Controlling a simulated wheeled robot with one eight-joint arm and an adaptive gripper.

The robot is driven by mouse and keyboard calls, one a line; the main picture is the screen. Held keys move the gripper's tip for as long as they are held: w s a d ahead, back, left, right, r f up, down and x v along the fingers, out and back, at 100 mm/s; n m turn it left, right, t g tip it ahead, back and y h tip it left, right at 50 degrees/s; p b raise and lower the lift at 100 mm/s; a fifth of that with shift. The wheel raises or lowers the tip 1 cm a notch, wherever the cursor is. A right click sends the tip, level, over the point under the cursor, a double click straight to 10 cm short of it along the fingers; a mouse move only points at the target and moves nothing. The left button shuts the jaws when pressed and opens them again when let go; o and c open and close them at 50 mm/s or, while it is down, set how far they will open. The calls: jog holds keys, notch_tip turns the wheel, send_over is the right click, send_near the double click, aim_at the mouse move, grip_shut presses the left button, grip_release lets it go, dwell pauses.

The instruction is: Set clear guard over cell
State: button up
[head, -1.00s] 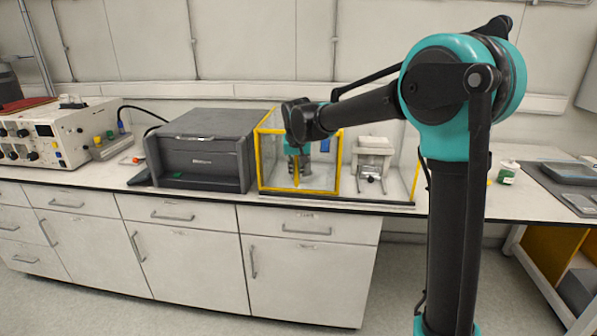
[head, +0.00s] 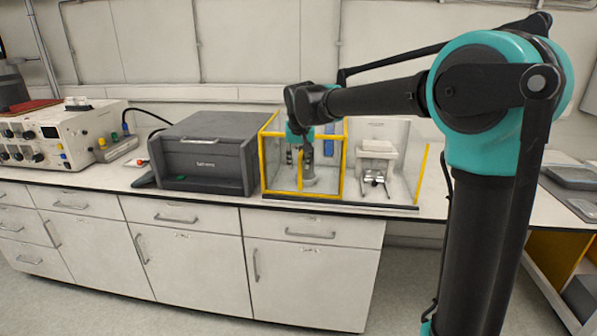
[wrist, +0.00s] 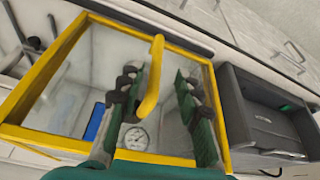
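The clear guard (head: 265,160) is a see-through box with a yellow frame on the bench. In the wrist view its yellow frame (wrist: 45,75) surrounds a clear panel, with a curved yellow handle (wrist: 152,80) standing out. My gripper (head: 299,152) is at the guard in the head view. In the wrist view my gripper (wrist: 166,100) is open, its two green-padded fingers either side of the handle, with gaps visible. A grey upright body (head: 309,165), perhaps the cell, shows behind the frame. A round dial gauge (wrist: 137,138) shows through the panel; the cell is otherwise unclear.
A dark grey box-shaped machine (head: 205,160) stands close left of the guard. A white instrument (head: 376,160) stands to its right, beside a clear panel with a yellow edge (head: 420,175). A control unit (head: 60,130) is at far left. The bench front strip is narrow.

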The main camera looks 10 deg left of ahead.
jog(key=v, duration=0.5)
jog(key=shift+s+r, duration=0.15)
jog(key=shift+r, duration=0.25)
jog(key=s+d+f+m, duration=0.1)
jog(key=s+d+f, duration=0.45)
jog(key=d, duration=0.35)
jog(key=s+d+f, duration=0.4)
jog(key=d+f, duration=0.3)
jog(key=d, duration=0.2)
jog(key=s+d+f+m, duration=0.1)
jog(key=s+d+f, duration=0.4)
jog(key=d+f, duration=0.25)
jog(key=s+d+f+h, duration=0.1)
jog(key=s+d+f, duration=0.5)
jog(key=s, duration=0.5)
jog(key=shift+s+d+f, duration=0.2)
jog(key=shift+d+f, duration=0.05)
jog(key=shift+f, duration=0.4)
jog(key=shift+a, duration=0.1)
